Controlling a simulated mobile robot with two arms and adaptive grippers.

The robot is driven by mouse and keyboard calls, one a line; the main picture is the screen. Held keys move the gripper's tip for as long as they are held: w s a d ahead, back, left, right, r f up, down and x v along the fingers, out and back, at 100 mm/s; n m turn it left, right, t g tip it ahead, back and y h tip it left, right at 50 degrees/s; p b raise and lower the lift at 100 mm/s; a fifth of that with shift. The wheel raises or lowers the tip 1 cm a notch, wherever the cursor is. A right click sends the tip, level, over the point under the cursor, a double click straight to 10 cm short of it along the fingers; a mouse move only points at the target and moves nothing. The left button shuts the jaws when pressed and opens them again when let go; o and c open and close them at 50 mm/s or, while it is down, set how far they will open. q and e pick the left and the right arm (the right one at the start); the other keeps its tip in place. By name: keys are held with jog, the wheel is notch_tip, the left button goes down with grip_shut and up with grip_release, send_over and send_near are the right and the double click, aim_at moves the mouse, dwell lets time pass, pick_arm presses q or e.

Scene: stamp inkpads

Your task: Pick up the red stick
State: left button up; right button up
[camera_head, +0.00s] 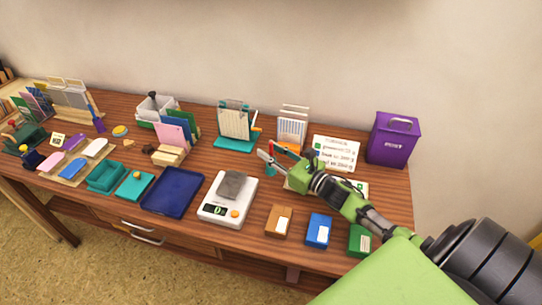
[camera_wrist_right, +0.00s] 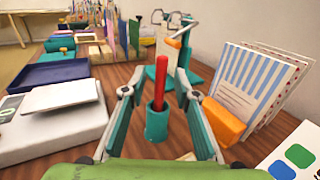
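The red stick (camera_wrist_right: 161,82) stands upright in a small teal cup (camera_wrist_right: 157,124) in the right wrist view. My right gripper (camera_wrist_right: 164,80) is open, with one finger on each side of the stick and cup. I see a gap between the stick and each finger, so it is not gripped. In the head view my right gripper (camera_head: 270,154) reaches in from the right over the table, beside the teal cup (camera_head: 270,169). The stick is too small there to make out clearly. My left gripper is not in view.
A card rack with an orange base (camera_wrist_right: 222,122) stands close to my right finger. A teal stand (camera_head: 235,143) is behind. A purple bin (camera_head: 393,142) stands at the back right.

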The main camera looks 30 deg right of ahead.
grip_shut()
notch_tip(320, 180, up, 10)
jog(key=shift+r, duration=0.1)
dwell(0.5)
